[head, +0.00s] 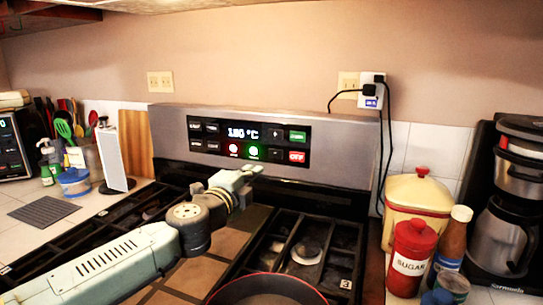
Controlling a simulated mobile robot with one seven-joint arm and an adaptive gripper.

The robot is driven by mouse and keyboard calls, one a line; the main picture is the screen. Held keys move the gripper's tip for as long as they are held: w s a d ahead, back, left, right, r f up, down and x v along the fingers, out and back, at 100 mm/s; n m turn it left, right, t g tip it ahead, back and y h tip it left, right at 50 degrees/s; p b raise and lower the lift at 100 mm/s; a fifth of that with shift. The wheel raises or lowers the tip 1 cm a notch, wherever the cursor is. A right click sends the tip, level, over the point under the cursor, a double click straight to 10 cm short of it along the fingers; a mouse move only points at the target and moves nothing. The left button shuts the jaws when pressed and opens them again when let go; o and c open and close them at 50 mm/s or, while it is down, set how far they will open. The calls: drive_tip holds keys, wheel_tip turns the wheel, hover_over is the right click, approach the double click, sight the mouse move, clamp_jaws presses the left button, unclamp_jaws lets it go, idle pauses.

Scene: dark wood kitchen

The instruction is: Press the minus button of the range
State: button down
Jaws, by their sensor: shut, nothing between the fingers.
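The range (340,152) has an upright steel back panel with a black control strip. Its display (243,133) reads what looks like 130 °C. Below the display are a lit red button (234,149) and a lit green button (253,151). To their right are two small dark buttons, one above the other; the lower one (276,154) has a small mark too faint to read surely as a minus. My gripper (257,169) is shut and empty. In the picture its tip lies just below the strip, below and left of that lower button. I cannot tell whether it touches the panel.
A green button (298,136) and a red OFF button (297,156) are at the strip's right end. A dark pan with a red rim (268,290) is at the front. A sugar jar (411,257), a cream canister (418,193) and a coffee maker (510,200) stand at right.

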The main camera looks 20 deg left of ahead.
sight(275, 150)
drive_tip(key=w+p, duration=0.1)
drive_tip(key=w, duration=0.2)
drive_tip(key=w+p, duration=0.1)
drive_tip(key=w, duration=0.3)
drive_tip(key=w+p, duration=0.2)
drive_tip(key=w, duration=0.2)
drive_tip(key=shift+w+d+r, duration=0.15)
drive_tip(key=shift+w+d, duration=0.05)
drive_tip(key=shift+d, duration=0.1)
drive_tip(key=shift+w, duration=0.7)
drive_tip(key=shift+w, duration=0.1)
drive_tip(key=shift+w, duration=0.55)
drive_tip(key=shift+r, duration=0.25)
